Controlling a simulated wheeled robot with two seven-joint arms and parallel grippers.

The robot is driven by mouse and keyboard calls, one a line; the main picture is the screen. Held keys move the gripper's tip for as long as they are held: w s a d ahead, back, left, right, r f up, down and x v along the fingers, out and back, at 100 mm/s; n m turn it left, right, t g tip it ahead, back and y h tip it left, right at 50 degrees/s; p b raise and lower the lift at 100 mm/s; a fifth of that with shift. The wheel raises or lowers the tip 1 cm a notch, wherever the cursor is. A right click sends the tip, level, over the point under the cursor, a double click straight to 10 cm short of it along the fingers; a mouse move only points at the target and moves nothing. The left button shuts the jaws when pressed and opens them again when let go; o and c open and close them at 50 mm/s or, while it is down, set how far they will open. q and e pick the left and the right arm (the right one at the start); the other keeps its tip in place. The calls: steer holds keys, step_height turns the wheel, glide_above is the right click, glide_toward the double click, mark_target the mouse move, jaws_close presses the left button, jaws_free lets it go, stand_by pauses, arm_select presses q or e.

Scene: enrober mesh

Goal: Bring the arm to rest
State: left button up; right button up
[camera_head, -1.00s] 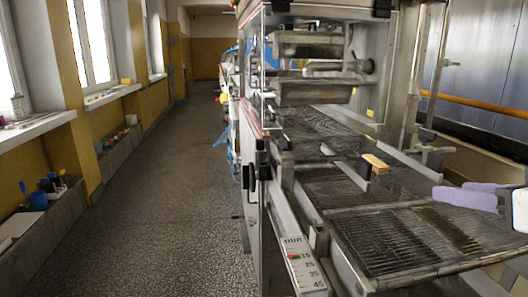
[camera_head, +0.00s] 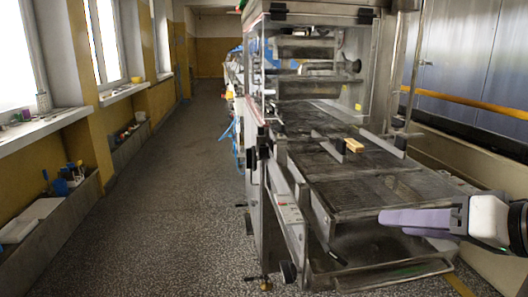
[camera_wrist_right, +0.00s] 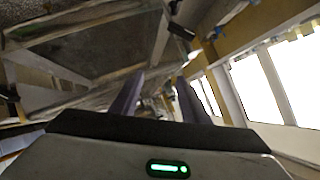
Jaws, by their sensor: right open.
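My right gripper (camera_head: 392,219) comes in from the right edge of the head view, with pale purple fingers on a white and black wrist. It points left, over or in front of the near end of the machine's mesh bed (camera_head: 375,192); I cannot tell the gap. In the right wrist view the two fingers (camera_wrist_right: 158,88) stand apart with nothing held between them. The underside of a framed part of the machine (camera_wrist_right: 90,50) shows above and left of them. My left gripper is not in view.
A small tan block (camera_head: 353,146) lies on the machine's bed. A clear-sided housing (camera_head: 318,50) rises behind it. A lower tray (camera_head: 385,275) juts out below the gripper. The speckled aisle floor (camera_head: 185,190) at left is clear. Window ledges (camera_head: 45,128) line the left wall.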

steer(key=s+a+f+m+g+y+p, duration=0.1)
steer(key=s+a+m+g+y+p, duration=0.15)
steer(key=a+m+y, duration=1.25)
step_height(320, 180, down, 18)
steer(key=w+d+n+t+h+p, duration=0.1)
steer(key=n+t+h+p, duration=0.15)
steer(key=n+h, duration=0.95)
steer(key=w+d+n+t+h+p, duration=0.15)
steer(key=n+t, duration=0.25)
steer(key=n, duration=1.8)
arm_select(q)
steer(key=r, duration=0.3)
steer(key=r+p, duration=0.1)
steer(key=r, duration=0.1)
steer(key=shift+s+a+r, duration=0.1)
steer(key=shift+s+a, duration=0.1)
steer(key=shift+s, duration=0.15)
arm_select(e)
steer(key=s+d+f+m+g+h, duration=0.1)
steer(key=s+f+m+g+h, duration=0.3)
steer(key=s+f+m, duration=1)
step_height(320, 180, down, 5)
steer(key=shift+s+d+r+m+g, duration=0.2)
steer(key=shift+s+d+m+g, duration=0.15)
steer(key=shift+s+g, duration=0.75)
